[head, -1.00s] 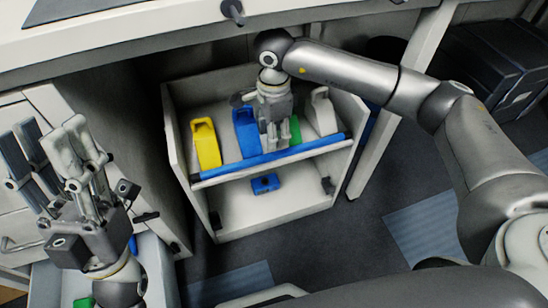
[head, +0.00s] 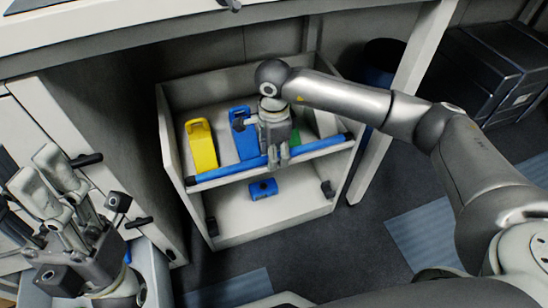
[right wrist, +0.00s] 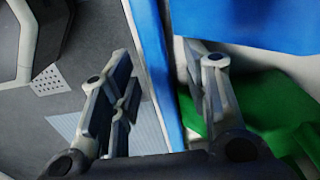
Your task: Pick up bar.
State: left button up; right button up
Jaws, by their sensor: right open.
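The blue bar (head: 228,171) runs along the front edge of the upper level of a white shelf unit. My right gripper (head: 277,160) is open at the bar, right of its middle, with fingertips pointing down. In the right wrist view the bar (right wrist: 158,70) passes behind and between the two separated fingers (right wrist: 165,105). No grip on it shows. The gripper hides a short part of the bar in the head view. My left gripper (head: 35,180) is open and empty at the left, away from the shelf unit.
Yellow (head: 202,147), blue (head: 244,138) and partly hidden green (head: 307,143) holders stand behind the bar. A small blue object (head: 263,188) lies on the lower shelf (head: 235,216). The desk (head: 120,38) overhangs the unit. Its side leg (head: 400,95) stands at the right.

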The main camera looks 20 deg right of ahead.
grip_shut()
jog(key=shift+r, duration=0.15)
